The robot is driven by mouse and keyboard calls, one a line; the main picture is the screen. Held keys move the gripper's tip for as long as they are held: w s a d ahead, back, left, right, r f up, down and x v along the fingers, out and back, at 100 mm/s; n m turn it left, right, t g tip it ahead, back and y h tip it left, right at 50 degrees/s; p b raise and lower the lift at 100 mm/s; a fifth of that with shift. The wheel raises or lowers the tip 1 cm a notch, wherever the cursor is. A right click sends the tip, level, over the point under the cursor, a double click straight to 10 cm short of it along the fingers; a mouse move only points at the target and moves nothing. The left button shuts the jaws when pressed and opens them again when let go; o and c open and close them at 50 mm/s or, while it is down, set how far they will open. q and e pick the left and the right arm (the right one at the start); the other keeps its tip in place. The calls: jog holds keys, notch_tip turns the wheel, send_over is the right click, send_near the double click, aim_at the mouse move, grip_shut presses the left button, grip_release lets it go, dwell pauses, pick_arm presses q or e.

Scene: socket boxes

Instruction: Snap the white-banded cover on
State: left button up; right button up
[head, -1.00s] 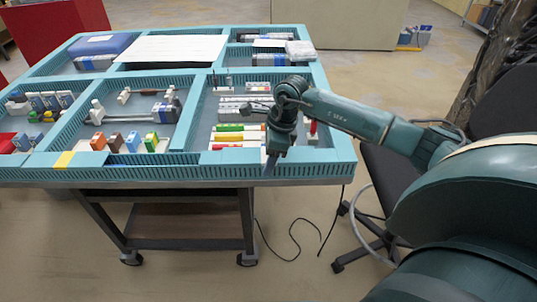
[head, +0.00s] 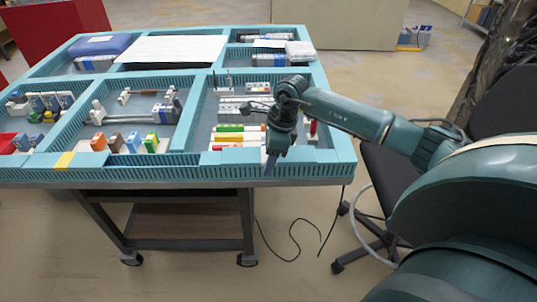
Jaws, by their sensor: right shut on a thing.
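My right gripper (head: 272,152) points down over the front wall of the blue-green tray table (head: 200,170), right of its middle. Its fingers are small and mostly hidden by the wrist. It is shut on a narrow bluish piece (head: 270,164) at the front wall. I cannot tell whether this piece touches the wall or has a white band. A flat blue-green cover with a yellow band (head: 64,160) lies along the front wall at the left. I cannot clearly make out a white-banded cover. My left gripper is not in view.
Coloured blocks (head: 133,142) stand in the front middle compartment. Rows of coloured strips (head: 229,128) lie left of my right wrist. A blue case (head: 103,46) and a white sheet (head: 172,48) lie at the back. A dark chair (head: 395,185) stands right of the table.

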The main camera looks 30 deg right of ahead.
aim_at(264, 154)
jog(key=shift+w+a+p+v, duration=0.15)
jog(key=shift+p+v, duration=0.4)
jog(key=shift+v, duration=0.3)
jog(key=shift+w+a+p+v, duration=0.1)
jog(key=shift+a+p+v, duration=0.1)
jog(key=shift+p+v, duration=0.45)
jog(key=shift+w+a+p+v, duration=0.15)
jog(key=shift+p+v, duration=0.25)
jog(key=shift+v, duration=0.6)
jog(key=shift+s, duration=0.1)
